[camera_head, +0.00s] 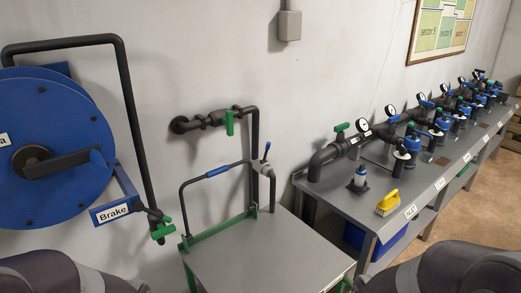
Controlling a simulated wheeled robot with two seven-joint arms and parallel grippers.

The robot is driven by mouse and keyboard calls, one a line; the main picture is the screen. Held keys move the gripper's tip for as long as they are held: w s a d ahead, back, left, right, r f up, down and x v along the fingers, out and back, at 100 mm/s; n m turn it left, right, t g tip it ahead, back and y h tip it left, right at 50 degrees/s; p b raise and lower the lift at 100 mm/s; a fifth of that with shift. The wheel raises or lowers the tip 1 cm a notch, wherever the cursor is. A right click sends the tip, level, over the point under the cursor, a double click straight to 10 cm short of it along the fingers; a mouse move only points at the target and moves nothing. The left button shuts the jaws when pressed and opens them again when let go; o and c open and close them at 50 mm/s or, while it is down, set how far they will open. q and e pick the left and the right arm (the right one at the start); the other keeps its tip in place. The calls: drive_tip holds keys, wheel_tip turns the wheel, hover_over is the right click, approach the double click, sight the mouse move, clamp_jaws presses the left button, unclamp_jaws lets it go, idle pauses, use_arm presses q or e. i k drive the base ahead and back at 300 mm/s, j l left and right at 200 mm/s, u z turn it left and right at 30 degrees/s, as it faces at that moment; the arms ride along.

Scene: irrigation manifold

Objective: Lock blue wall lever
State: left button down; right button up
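Dark rounded parts of my arms show at the bottom left and bottom right corners. Neither of my grippers is in view.
A blue reel (60,145) with a "Brake" label (113,213) stands at the left. The cart's handle has a blue grip (218,171). A long grey bench (405,190) on the right holds valves, gauges and a yellow brush (388,203). The cart top is clear.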

sight(268, 145)
drive_tip(key=i+l+u, duration=0.1)
drive_tip(key=u, duration=0.35)
drive_tip(key=l+u, duration=0.25)
drive_tip(key=u, duration=0.2)
drive_tip(key=i+l+u, duration=0.15)
drive_tip(key=l+u, duration=0.2)
drive_tip(key=l, duration=1.3)
drive_tip(key=k+l+u, duration=0.1)
drive_tip(key=l+u, duration=0.25)
drive_tip(key=l, duration=1.3)
